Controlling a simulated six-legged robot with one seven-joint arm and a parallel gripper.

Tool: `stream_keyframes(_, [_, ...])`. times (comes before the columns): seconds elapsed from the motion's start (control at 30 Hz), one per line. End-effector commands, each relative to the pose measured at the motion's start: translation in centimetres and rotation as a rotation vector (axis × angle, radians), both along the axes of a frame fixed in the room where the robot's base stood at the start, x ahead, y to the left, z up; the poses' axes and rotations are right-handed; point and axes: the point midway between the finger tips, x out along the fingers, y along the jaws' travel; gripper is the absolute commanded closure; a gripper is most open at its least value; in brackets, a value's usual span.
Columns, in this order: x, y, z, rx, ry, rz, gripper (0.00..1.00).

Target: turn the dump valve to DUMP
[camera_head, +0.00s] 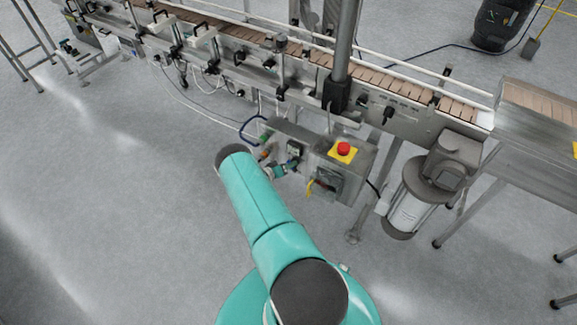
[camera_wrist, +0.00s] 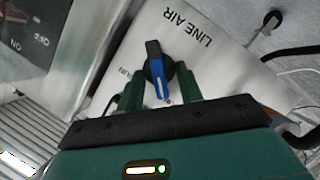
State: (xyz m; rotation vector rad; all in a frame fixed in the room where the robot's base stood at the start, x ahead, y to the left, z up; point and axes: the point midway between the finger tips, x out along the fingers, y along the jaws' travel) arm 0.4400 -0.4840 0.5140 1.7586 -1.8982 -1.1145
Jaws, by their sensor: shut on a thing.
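The dump valve knob (camera_wrist: 156,68), black at one end and blue at the other, sits on a pale metal panel (camera_wrist: 215,75) in the wrist view. My gripper (camera_wrist: 160,88) is shut on the knob, with a green finger on each side of its blue part. The blue end points down in the picture, toward my gripper's body. The panel reads LINE AIR, upside down, and a small RUN mark lies left of the knob. Another mark by the blue end is mostly hidden by the fingers. In the head view, my arm reaches the control box (camera_head: 352,188); the knob cannot be made out there.
A red emergency button (camera_head: 344,149) on a yellow base stands on the box, right of my arm. The conveyor (camera_head: 380,78) runs behind. A motor unit (camera_head: 430,185) stands at the right. Cables hang left of the box. The floor at left is clear.

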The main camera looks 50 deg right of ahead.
Motion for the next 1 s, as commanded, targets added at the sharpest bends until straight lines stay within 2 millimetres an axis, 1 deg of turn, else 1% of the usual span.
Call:
stream_keyframes(0.17, [0.0, 0.1, -0.1, 0.002, 0.0, 0.001, 0.87])
stream_keyframes(0.2, [0.0, 0.1, -0.1, 0.002, 0.0, 0.002, 0.56])
stream_keyframes(0.27, [0.0, 0.1, -0.1, 0.002, 0.0, 0.002, 0.44])
stream_keyframes(0.3, [0.0, 0.1, -0.1, 0.002, 0.0, 0.002, 0.43])
stream_keyframes(0.53, [0.0, 0.0, 0.0, 0.001, 0.0, 0.001, 0.43])
stream_keyframes(0.67, [0.2, 0.7, 0.2, 0.001, 0.0, 0.001, 0.43])
stream_keyframes(0.77, [0.5, 1.9, 0.6, 0.002, 0.0, 0.003, 0.43])
stream_keyframes(1.0, [1.5, 6.8, 1.9, 0.002, 0.0, 0.004, 0.43])
